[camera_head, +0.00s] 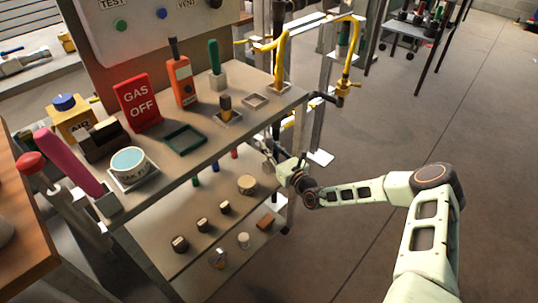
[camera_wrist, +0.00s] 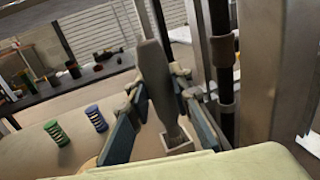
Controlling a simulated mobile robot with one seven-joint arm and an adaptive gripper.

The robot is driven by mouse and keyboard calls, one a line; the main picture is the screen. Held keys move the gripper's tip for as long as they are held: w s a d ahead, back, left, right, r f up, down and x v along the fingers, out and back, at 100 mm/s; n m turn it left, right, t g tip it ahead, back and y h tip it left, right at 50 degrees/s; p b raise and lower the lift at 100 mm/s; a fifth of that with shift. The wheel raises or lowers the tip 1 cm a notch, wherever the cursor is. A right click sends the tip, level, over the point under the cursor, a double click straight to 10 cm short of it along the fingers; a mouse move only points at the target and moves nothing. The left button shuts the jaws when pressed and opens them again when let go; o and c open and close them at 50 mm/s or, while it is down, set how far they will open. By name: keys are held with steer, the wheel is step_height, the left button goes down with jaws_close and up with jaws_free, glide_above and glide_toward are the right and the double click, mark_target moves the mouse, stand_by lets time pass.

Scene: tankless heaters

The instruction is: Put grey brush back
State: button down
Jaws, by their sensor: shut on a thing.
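The grey brush (camera_wrist: 156,78) is a long grey bar, standing slightly tilted between the fingers of my gripper (camera_wrist: 160,100) in the wrist view. Its lower end is at a small pale square holder (camera_wrist: 181,150); I cannot tell whether it is inside or just above. In the head view my gripper (camera_head: 279,164) is at the right end of the rack, below the upper shelf's edge and over the lower shelf (camera_head: 160,222). It is shut on the brush, which is hardly distinguishable there.
The upper shelf (camera_head: 195,152) holds a red GAS OFF sign (camera_head: 138,102), an orange device (camera_head: 181,80) and a green-handled brush (camera_head: 214,60). Yellow pipes (camera_head: 282,55) and rack posts stand close to my gripper. Several small items lie on the lower shelf. Open floor lies right.

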steer(key=shift+f+b, duration=0.35)
steer(key=shift+f, duration=1.05)
steer(key=shift+f, duration=0.15)
steer(key=c, duration=1.7)
jaws_free()
steer(key=shift+c, duration=0.2)
steer(key=shift+r, duration=0.2)
steer(key=p+v, duration=0.2)
steer(key=v, duration=1)
steer(key=shift+p, duration=0.4)
